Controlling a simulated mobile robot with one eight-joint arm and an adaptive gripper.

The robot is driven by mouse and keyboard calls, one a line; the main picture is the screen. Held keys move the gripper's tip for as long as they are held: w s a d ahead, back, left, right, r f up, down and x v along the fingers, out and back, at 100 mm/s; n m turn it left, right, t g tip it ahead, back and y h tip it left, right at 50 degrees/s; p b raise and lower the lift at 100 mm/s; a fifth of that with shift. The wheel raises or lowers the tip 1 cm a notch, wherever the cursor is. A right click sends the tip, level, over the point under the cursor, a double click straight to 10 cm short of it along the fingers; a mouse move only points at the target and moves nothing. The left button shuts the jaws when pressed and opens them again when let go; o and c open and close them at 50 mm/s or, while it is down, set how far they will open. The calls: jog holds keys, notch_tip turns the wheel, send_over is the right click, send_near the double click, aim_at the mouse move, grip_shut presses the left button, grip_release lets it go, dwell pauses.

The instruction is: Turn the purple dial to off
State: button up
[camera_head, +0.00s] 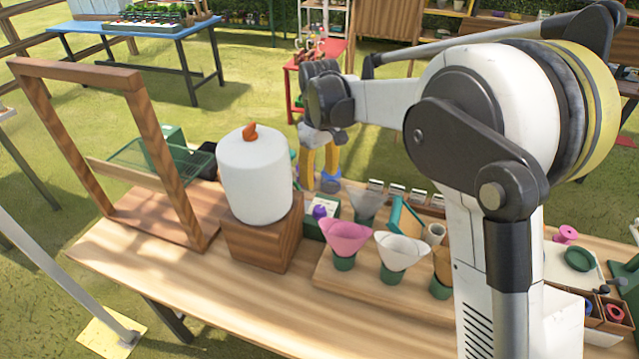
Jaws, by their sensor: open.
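The purple dial (320,211) sits on a small green and white box (329,206) on the wooden table, just right of the wooden block under the white cylinder. My gripper (319,184) hangs pointing down above and slightly behind the dial in the picture. Its yellow fingers with blue-grey tips are apart, with nothing seen between them. I cannot tell whether the tips touch the box. The dial is small here, and its setting cannot be read.
A white cylinder with an orange top (255,178) stands close left of my gripper. A wooden frame (130,150) stands farther left. Pink (345,236) and white (402,250) paper cones in green cups stand to the right. The table's front left is clear.

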aim_at(319, 208)
notch_tip(319, 208, down, 12)
jog(key=n, duration=0.7)
dwell(0.4)
grip_shut()
